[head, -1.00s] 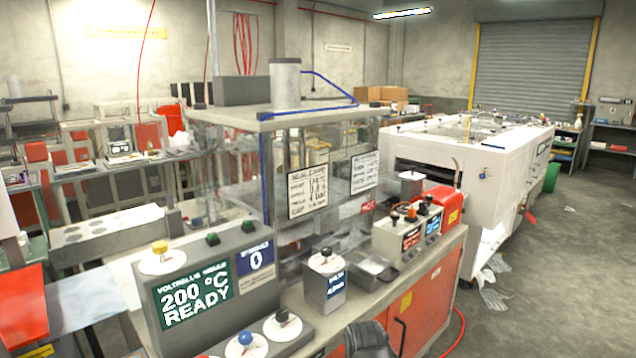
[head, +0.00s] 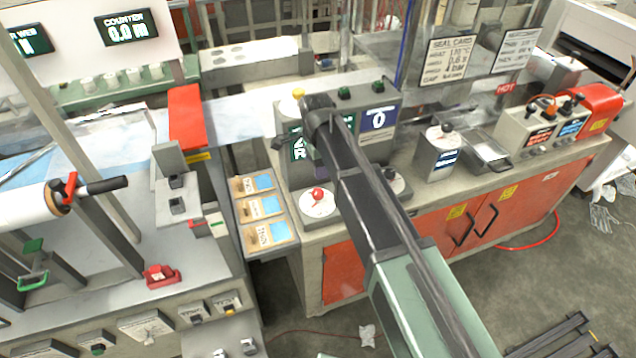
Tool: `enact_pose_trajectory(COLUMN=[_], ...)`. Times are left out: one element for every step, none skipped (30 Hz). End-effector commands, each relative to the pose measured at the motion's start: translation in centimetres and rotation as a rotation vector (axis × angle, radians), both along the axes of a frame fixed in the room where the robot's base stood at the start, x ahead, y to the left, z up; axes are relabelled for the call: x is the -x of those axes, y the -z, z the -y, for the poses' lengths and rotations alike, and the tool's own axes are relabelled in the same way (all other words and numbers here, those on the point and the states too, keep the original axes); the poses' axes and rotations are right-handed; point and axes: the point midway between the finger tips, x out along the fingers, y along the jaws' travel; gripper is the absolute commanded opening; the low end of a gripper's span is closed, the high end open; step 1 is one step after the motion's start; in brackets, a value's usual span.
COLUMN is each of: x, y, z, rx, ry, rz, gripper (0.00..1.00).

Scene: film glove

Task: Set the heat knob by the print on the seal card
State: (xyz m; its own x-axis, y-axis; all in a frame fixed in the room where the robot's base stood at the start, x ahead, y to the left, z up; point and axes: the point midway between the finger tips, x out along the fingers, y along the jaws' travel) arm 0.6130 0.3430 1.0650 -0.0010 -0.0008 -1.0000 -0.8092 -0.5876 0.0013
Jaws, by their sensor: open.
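The seal card (head: 454,58) is a white printed sheet on the clear guard. Its heat line ends in °C, but the digits are too small to read surely. A yellow-capped knob (head: 298,95) sits on top of the grey control panel (head: 352,135), above the green temperature display (head: 297,148), which my arm mostly covers. A red-capped knob (head: 318,196) on a white dial is lower in front. Another knob (head: 397,182) is partly hidden by my arm. My gripper (head: 308,113) is beside the yellow knob, open; its fingers are mostly hidden and contact cannot be told.
A second printed sheet (head: 516,50) and a red HOT label (head: 506,88) are to the right. Three cards (head: 262,207) lie on a shelf left of the panel.

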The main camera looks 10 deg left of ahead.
Motion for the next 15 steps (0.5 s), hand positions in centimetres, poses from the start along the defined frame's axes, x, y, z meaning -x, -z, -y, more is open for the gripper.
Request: enact_pose_trajectory(x=[0.1,0.2,0.2,0.2,0.2,0.2,0.2,0.2,0.2,0.2,0.2,0.2,0.2,0.2,0.2], y=[0.1,0.1,0.1,0.1,0.1,0.1,0.2,0.4,0.7,1.0,1.4,2.0,2.6,3.2,4.1], z=[0.1,0.2,0.2,0.2,0.2,0.2,0.2,0.2,0.3,0.3,0.3,0.3,0.3,0.3,0.3], rx=[0.000,0.000,0.000,0.000,0.000,0.000,0.000,0.000,0.000,0.000,0.000,0.000,0.000,0.000,0.000], ry=[0.078,0.117,0.154,0.170,0.178,0.182,0.181,0.181,0.180,0.180,0.179,0.179,0.179,0.179,0.179], rz=[0.000,0.000,0.000,0.000,0.000,0.000,0.000,0.000,0.000,0.000,0.000,0.000,0.000,0.000,0.000], gripper=[0.65,0.65,0.65,0.65,0.65,0.65,0.65,0.65,0.65,0.65,0.65,0.65,0.65,0.65,0.65])
